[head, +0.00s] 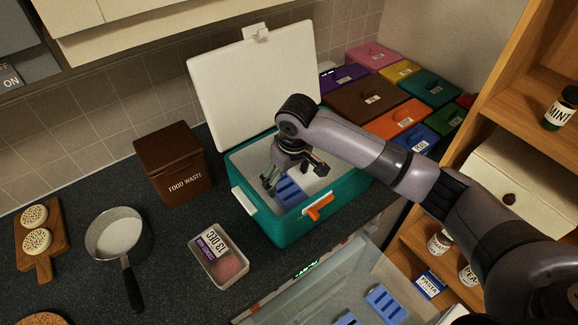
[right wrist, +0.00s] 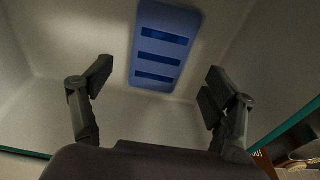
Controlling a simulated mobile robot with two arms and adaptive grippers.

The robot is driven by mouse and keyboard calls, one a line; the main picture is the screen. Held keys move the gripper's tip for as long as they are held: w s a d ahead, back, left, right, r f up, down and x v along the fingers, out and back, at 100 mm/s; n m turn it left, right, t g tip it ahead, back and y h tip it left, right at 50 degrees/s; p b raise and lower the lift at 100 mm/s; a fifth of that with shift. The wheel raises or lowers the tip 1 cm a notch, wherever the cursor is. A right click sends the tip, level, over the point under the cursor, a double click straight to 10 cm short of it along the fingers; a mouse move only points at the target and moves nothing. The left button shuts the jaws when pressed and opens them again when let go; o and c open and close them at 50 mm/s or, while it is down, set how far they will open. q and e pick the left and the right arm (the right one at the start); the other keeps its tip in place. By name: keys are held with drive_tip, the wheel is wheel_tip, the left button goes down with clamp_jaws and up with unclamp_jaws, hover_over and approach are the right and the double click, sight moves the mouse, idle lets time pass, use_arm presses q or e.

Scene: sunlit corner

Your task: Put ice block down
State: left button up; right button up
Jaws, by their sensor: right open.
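The ice block (head: 289,190) is blue with slots and lies inside the teal cooler (head: 270,226), whose white lid (head: 250,85) stands open. In the right wrist view the ice block (right wrist: 164,45) lies on the pale cooler floor, beyond and between my fingertips. My right gripper (head: 292,174) reaches down into the cooler. It also shows in the right wrist view (right wrist: 155,85), with its fingers spread apart and nothing between them. The lower finger partly overlaps the block in the head view. My left gripper is not in view.
More blue blocks (head: 385,303) lie in an open clear drawer or bin (head: 340,275) below the counter front. A brown food waste bin (head: 174,165), a saucepan (head: 118,235) and a labelled meat tray (head: 218,258) stand left of the cooler. Colored boxes (head: 368,105) stand behind right; a wooden shelf (head: 530,70) is at right.

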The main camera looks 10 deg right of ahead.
sight(289, 193)
wheel_tip(289, 193, up, 7)
drive_tip(key=shift+s+d+f+b, duration=0.2)
drive_tip(key=shift+s+b, duration=0.25)
